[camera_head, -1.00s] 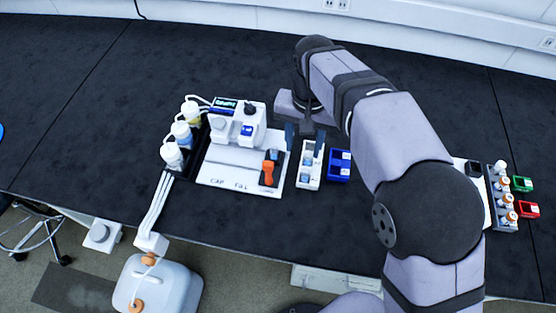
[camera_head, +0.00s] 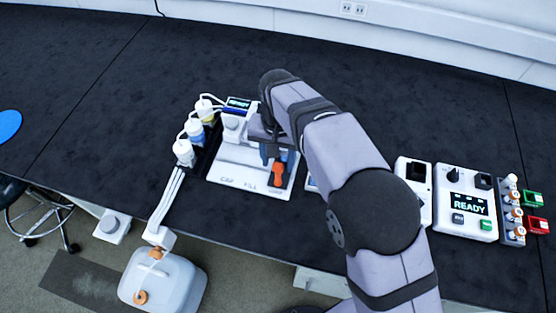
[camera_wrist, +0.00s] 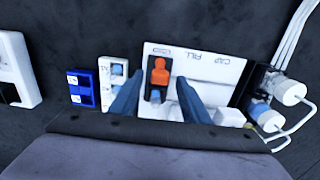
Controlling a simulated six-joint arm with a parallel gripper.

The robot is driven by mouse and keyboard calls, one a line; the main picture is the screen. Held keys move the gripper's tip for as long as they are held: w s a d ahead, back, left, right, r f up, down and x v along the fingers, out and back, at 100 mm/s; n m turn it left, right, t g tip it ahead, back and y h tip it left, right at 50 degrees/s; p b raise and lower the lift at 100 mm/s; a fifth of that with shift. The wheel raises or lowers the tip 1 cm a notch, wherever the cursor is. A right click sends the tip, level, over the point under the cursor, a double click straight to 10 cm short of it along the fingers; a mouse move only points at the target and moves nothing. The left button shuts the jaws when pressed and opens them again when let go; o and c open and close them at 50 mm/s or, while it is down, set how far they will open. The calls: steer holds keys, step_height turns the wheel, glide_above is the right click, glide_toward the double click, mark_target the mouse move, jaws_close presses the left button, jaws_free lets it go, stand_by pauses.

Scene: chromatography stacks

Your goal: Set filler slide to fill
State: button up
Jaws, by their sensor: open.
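The filler is a white station with a flat base plate (camera_head: 222,177) marked CAP and FILL, plus a third mark too small to read surely. Its slide has an orange handle (camera_head: 277,174) on a dark carriage, at the third mark, to the right of FILL. In the wrist view the orange handle (camera_wrist: 160,70) lies in a dark slot at the plate's left end. My gripper (camera_head: 278,157) is above the carriage, its blue fingers apart. In the wrist view the gripper (camera_wrist: 158,100) is open and empty, with the slide between its finger lines; I see no contact.
Several capped bottles (camera_head: 196,132) with tubes stand left of the filler. A white rack (camera_wrist: 113,72) and a blue box (camera_wrist: 82,88) sit beside the plate. A white device reading READY (camera_head: 468,207) is at the right. The bench behind is clear.

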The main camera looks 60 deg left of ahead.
steer(key=shift+f, duration=0.85)
jaws_close()
steer(key=s+a+p, duration=0.3)
steer(key=s+a, duration=0.2)
steer(key=shift+a, duration=0.25)
steer(key=shift+s, duration=0.1)
jaws_free()
steer(key=shift+r, duration=0.1)
